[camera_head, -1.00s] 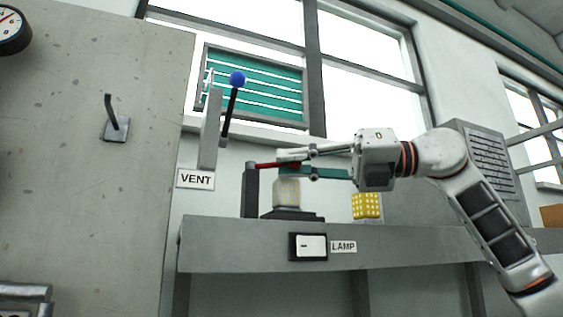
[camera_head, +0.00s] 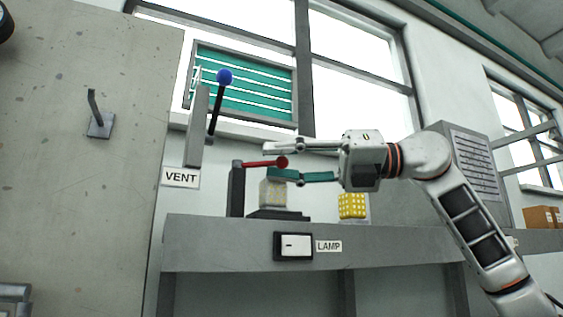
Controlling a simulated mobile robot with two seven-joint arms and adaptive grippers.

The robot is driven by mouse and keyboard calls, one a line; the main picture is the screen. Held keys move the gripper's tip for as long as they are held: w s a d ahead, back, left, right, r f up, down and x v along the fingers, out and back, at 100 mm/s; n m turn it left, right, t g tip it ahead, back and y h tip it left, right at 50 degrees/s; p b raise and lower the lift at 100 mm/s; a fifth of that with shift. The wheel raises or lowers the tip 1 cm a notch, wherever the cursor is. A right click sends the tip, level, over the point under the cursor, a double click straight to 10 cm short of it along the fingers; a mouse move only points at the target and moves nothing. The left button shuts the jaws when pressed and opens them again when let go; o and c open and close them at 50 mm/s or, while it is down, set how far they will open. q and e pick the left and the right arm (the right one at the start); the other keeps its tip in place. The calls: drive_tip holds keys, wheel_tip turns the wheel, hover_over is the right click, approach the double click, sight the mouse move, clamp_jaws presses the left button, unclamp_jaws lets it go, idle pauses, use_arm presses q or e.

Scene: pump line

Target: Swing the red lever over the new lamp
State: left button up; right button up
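The red lever (camera_head: 262,163) is hinged on a dark upright post (camera_head: 237,190) and points right, ending in a red ball knob (camera_head: 282,162). It lies roughly level above a pale, clear-looking lamp (camera_head: 272,193) seated on a dark base (camera_head: 277,215). My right gripper (camera_head: 268,163) comes in from the right with its fingers apart, one above and one below the knob. The knob shows in the gap, and I see no clear contact. My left gripper is out of view.
The grey shelf (camera_head: 400,246) carries a white switch (camera_head: 296,246) with a LAMP label. At the left are the VENT label, a blue-knobbed lever (camera_head: 224,77) and a wall hook (camera_head: 100,124). A green louvre (camera_head: 250,90) is behind.

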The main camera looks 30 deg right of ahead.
drive_tip(key=shift+d, duration=0.1)
drive_tip(key=v, duration=0.8)
